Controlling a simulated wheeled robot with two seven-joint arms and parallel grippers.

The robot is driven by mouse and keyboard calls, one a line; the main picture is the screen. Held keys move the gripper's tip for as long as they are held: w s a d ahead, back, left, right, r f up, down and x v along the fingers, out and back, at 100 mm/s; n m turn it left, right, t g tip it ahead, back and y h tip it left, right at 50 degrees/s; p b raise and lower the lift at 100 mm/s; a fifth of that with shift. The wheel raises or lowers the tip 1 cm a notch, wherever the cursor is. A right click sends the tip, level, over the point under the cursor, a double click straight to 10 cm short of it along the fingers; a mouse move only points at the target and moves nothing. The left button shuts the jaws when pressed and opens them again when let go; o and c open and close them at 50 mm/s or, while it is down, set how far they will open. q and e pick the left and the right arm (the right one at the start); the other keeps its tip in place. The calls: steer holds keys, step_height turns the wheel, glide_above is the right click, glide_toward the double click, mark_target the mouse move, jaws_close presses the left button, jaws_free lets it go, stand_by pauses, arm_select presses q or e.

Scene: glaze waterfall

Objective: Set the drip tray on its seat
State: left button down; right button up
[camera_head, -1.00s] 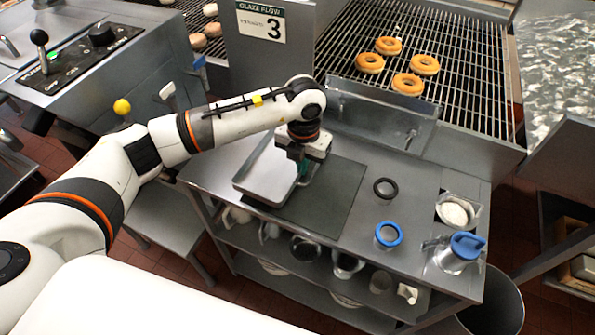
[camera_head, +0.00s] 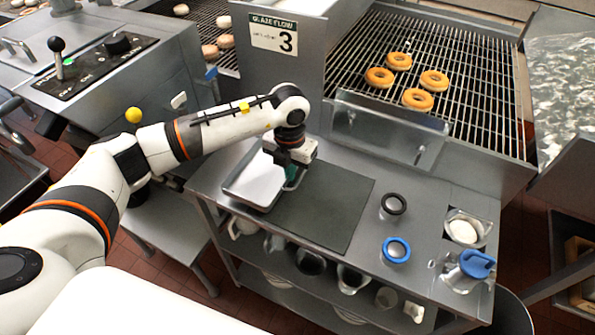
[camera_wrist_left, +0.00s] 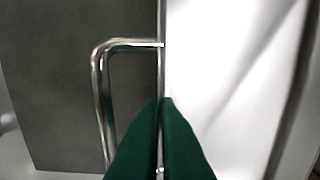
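The drip tray (camera_head: 254,183), a shallow pale metal tray, is at the left end of the steel work table, beside the dark mat. In the left wrist view its pale floor (camera_wrist_left: 225,70) fills the right side, with a bent metal handle (camera_wrist_left: 100,85) at its edge. My left gripper (camera_head: 292,182) is at the tray's right side; its green fingers (camera_wrist_left: 160,102) are shut on the tray's edge by the handle. I cannot tell whether the tray touches the table. I cannot pick out the seat. My right gripper is not in view.
The dark mat (camera_head: 325,205) lies bare right of the tray. A black ring (camera_head: 394,204), a blue-rimmed cup (camera_head: 396,250) and a blue-lidded jug (camera_head: 472,267) stand farther right. A steel trough (camera_head: 385,130) and the doughnut conveyor (camera_head: 455,75) lie behind.

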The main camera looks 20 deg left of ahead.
mark_target(250, 164)
arm_select(q)
steer(key=shift+w+a+f, duration=0.1)
steer(key=shift+a, duration=0.95)
steer(key=shift+w+a+f, duration=0.1)
steer(key=shift+a, duration=0.9)
steer(key=shift+w+a+f+b, duration=0.15)
steer(key=shift+a+b, duration=0.3)
steer(key=shift+a, duration=1.35)
steer(key=shift+w+a+f+b, duration=0.15)
steer(key=shift+a+b, duration=0.25)
steer(key=shift+a, duration=1.4)
steer(key=shift+a+f, duration=0.1)
steer(key=shift+a, duration=0.05)
steer(key=shift+f+b, duration=0.35)
steer(key=shift+f+b, duration=0.35)
steer(key=shift+f, duration=0.15)
steer(key=c, duration=1.6)
jaws_free()
steer(key=shift+s, duration=0.1)
